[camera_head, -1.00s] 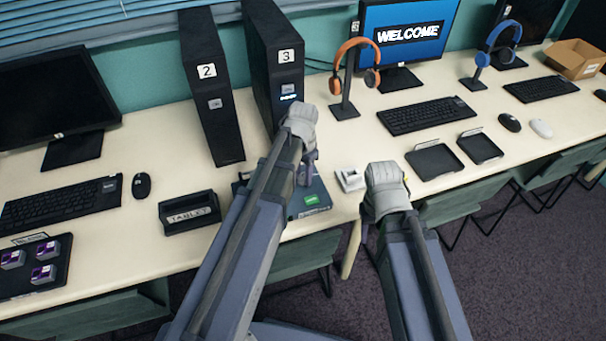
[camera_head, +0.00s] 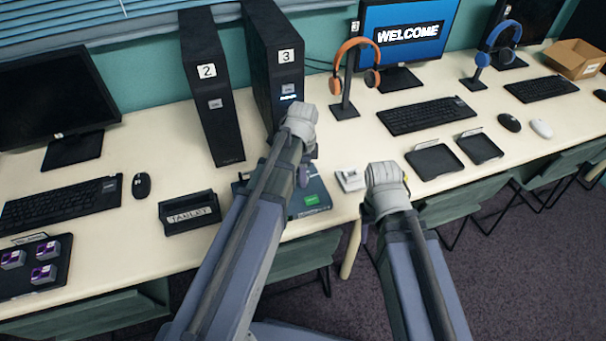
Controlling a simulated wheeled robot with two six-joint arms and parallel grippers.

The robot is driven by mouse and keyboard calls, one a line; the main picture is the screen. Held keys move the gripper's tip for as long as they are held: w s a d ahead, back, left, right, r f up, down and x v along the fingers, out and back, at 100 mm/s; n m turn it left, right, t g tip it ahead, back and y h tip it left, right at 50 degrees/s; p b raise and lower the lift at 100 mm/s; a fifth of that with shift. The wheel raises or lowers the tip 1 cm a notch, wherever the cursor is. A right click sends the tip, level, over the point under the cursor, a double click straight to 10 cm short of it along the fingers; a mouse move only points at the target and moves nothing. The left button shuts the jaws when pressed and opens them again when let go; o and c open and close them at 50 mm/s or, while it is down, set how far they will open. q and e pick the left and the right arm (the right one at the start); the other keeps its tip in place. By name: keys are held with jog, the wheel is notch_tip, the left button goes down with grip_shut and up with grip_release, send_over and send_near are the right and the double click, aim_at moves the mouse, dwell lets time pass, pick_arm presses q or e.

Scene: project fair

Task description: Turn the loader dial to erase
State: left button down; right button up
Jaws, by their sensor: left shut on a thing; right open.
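My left gripper (camera_head: 304,174) reaches down over the loader and is shut on the dial. My own arm and hand hide the dial and much of the box, so its setting cannot be read. My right gripper (camera_head: 365,228) is open and empty at the table's front edge, right of the loader.
A small white item (camera_head: 350,179) lies right of the loader. The tablet stand (camera_head: 190,212) is to the left, the orange headphones on their stand (camera_head: 346,100) behind. Chairs sit below the front edge.

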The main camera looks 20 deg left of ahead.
pick_arm(q)
jog(key=shift+m, duration=0.5)
jog(key=c, duration=0.5)
grip_release()
notch_tip(320, 180, up, 8)
jog(key=p, duration=0.8)
jog(key=shift+f, duration=0.1)
